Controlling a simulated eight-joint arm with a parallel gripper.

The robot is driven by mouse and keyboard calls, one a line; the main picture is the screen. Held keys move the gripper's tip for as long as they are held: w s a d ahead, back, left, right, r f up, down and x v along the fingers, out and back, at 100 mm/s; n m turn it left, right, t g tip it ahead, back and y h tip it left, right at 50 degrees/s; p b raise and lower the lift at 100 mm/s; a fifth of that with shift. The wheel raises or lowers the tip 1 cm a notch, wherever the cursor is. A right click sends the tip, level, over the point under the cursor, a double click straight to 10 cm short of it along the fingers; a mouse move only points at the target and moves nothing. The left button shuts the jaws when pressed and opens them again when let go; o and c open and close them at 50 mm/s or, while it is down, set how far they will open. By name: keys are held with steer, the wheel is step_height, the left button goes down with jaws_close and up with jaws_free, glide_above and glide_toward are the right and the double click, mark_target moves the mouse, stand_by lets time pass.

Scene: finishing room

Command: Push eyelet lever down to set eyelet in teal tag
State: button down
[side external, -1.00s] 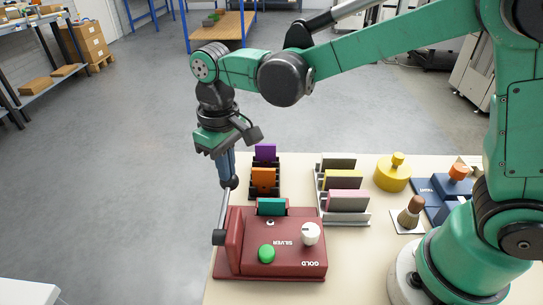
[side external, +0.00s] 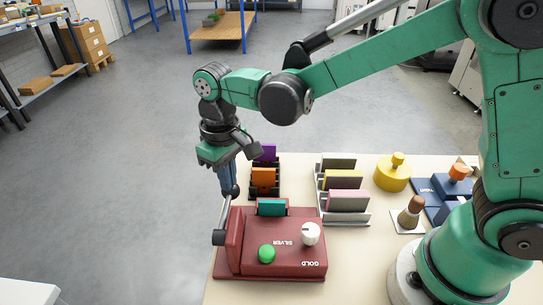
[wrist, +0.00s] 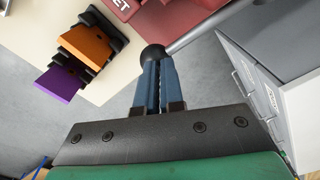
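The dark red eyelet press (side external: 285,262) stands on the table's front left, with a green button (side external: 267,253) and a white dial by the words SILVER and GOLD. The teal tag (side external: 271,207) stands upright in its back slot. The lever (side external: 224,212) is a grey rod on the press's left side, rising steeply to a dark ball knob (wrist: 153,55). My gripper (side external: 231,184) points down at the knob. In the wrist view its blue fingers are together, with a thin line between them, and their tips meet the knob. The eyelet is not clearly visible.
Orange (side external: 263,178) and purple (side external: 266,153) tags stand in a black rack behind the press. A rack with yellow and pink tags (side external: 345,197) is to its right. A yellow knobbed weight (side external: 391,175) and a wooden-handled stamp (side external: 410,212) stand farther right.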

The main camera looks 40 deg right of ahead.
step_height(320, 180, up, 9)
steer(key=shift+s+a+r, duration=0.15)
steer(key=shift+s+a, duration=0.05)
stand_by(0.8)
steer(key=shift+r, duration=0.1)
step_height(320, 180, up, 4)
steer(key=shift+f, duration=0.1)
stand_by(0.4)
steer(key=s+d+f+m+t, duration=0.1)
steer(key=s+d+f+t, duration=0.2)
steer(key=d, duration=0.3)
steer(key=s+d+f+m+t, duration=0.2)
steer(key=s+d+f+t, duration=0.2)
steer(key=d, duration=0.2)
steer(key=shift+s+d, duration=0.15)
steer(key=shift+d, duration=0.25)
